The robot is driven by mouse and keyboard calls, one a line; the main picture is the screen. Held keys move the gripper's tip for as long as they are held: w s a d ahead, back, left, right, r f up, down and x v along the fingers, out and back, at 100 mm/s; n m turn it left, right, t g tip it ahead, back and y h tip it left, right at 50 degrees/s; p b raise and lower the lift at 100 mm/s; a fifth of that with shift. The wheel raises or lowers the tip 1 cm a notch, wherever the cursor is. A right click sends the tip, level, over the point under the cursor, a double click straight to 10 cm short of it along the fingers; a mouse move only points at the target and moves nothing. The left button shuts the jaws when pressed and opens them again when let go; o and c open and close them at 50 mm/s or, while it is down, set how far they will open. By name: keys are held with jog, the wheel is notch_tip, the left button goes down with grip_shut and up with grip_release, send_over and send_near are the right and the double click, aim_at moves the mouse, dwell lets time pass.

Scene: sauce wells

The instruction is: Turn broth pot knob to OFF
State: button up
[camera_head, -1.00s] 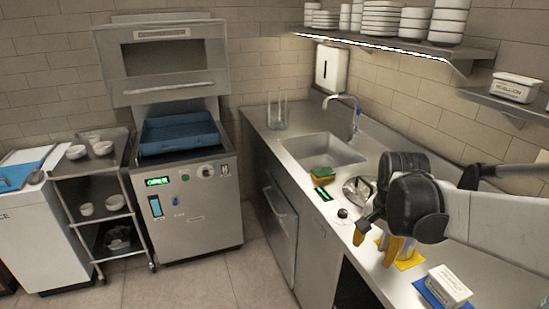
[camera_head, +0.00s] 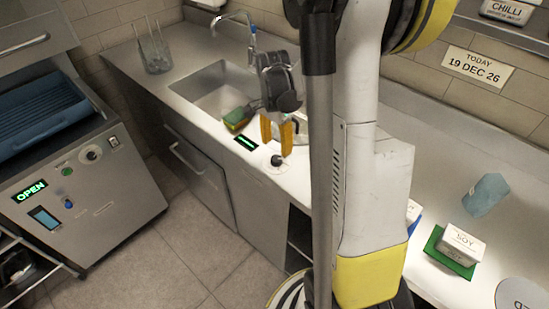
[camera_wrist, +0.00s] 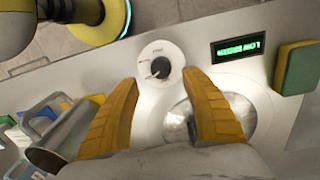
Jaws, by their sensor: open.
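The knob (camera_head: 276,160) is a small black dial on a white round plate at the counter's front edge. In the wrist view the black knob (camera_wrist: 160,67) lies just beyond and between my fingertips. Its markings are too small to read, so its setting is unclear. My gripper (camera_head: 276,148) points down over it with yellow fingers spread; it also shows in the wrist view (camera_wrist: 160,77), open and empty. I cannot tell whether a finger touches the knob. The round metal pot top (camera_wrist: 247,112) sits in the counter behind it, partly hidden by the right finger.
A lit green display (camera_head: 246,142) and a sponge (camera_head: 237,118) lie left of the knob, before the sink (camera_head: 215,95). A white SOY tub (camera_head: 460,246) on a green mat and a blue block (camera_head: 486,194) stand at the right. Metal containers (camera_wrist: 50,150) are close by my left finger.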

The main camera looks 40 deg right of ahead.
aim_at(276, 158)
notch_tip(276, 158, down, 6)
jog(key=shift+f+b, duration=0.1)
jog(key=shift+b, duration=0.75)
grip_shut()
